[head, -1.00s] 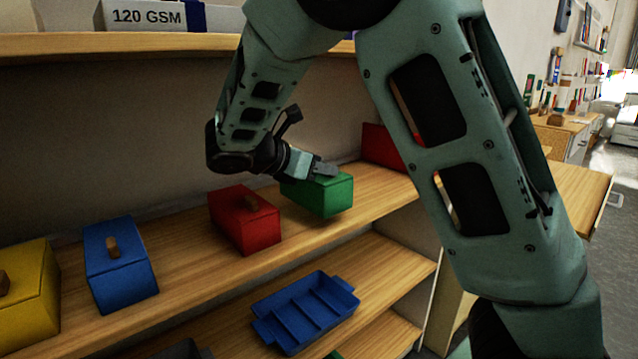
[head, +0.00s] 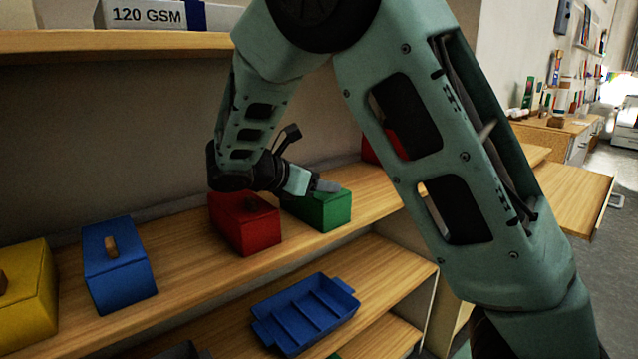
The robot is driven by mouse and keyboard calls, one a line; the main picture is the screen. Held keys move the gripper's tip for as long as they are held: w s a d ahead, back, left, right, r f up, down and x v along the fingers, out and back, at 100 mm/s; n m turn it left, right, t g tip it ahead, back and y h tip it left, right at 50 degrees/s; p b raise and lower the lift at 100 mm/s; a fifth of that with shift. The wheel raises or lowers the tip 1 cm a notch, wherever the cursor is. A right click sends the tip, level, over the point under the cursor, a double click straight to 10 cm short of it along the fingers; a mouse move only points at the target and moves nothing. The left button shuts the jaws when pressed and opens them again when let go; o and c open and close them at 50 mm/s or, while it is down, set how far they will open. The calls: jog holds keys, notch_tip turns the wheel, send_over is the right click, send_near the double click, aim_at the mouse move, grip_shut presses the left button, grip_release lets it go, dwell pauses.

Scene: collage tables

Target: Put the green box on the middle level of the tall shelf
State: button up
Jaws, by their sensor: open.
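The green box (head: 327,213) sits on the wooden board (head: 190,268) of the shelf, in the same row as the other coloured boxes. It is just right of the red box (head: 246,226). My gripper (head: 326,187) is open at the top of the green box, with its fingers over the lid. The box's handle is hidden by the gripper, and I cannot tell whether the fingers touch it.
A blue box (head: 119,270) and a yellow box (head: 25,295) stand further left. Another red box (head: 370,152) is partly hidden behind my arm. A blue divided tray (head: 306,312) lies on the level below. A board (head: 60,44) with a 120 GSM pack (head: 145,15) runs overhead.

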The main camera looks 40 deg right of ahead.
jog(key=p+v, duration=0.1)
jog(key=v, duration=1.1)
jog(key=shift+s, duration=0.1)
